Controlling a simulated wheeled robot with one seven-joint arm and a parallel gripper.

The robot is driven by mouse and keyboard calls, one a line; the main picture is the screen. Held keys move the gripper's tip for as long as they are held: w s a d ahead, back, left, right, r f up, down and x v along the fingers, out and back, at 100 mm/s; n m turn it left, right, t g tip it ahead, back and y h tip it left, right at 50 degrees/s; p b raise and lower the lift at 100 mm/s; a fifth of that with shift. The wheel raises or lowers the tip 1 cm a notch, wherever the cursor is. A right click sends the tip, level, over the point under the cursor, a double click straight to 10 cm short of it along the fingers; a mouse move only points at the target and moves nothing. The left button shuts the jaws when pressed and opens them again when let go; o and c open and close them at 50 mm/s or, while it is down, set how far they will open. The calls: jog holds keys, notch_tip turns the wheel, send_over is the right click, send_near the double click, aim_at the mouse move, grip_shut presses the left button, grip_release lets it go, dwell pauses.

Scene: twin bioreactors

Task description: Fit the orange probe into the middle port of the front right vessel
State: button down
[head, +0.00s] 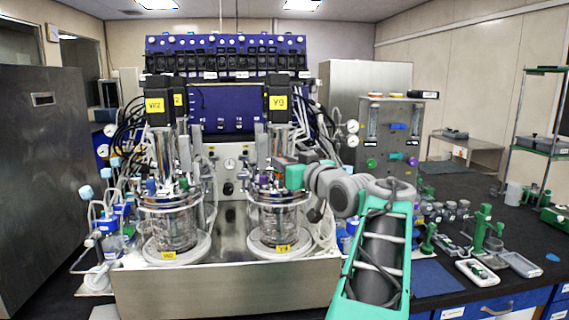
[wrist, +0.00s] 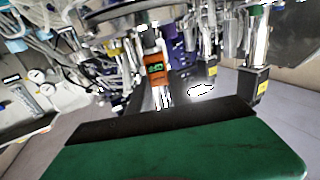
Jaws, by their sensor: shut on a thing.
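The front right vessel (head: 262,218) is a glass jar with a metal lid, on a round white base with a yellow label. My gripper (head: 284,172) is over its lid, reaching in from the right. The orange probe (head: 281,160) shows only as a small patch there. In the wrist view the orange probe (wrist: 156,68) has a small green display and stands beyond the dark edge of my green gripper. My gripper is shut on the probe; the contact is largely hidden. The probe's lower end and the middle port are hidden among fittings, so I cannot tell whether they meet.
A similar left vessel (head: 170,225) stands beside it. Tall black motors (head: 278,100) rise above both vessels, with tubes and cables crowding around. A dark bench (head: 430,255) with green stands (head: 487,232) and small parts lies to the right.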

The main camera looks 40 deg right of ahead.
jog(key=shift+f, duration=0.2)
dwell(0.4)
jog(key=shift+f+b, duration=0.55)
jog(key=shift+b, duration=0.15)
jog(key=shift+f+b, duration=0.3)
jog(key=shift+b, duration=0.1)
jog(key=c, duration=1.1)
grip_release()
jog(key=b+v, duration=0.1)
jog(key=v, duration=0.6)
jog(key=shift+s, duration=0.4)
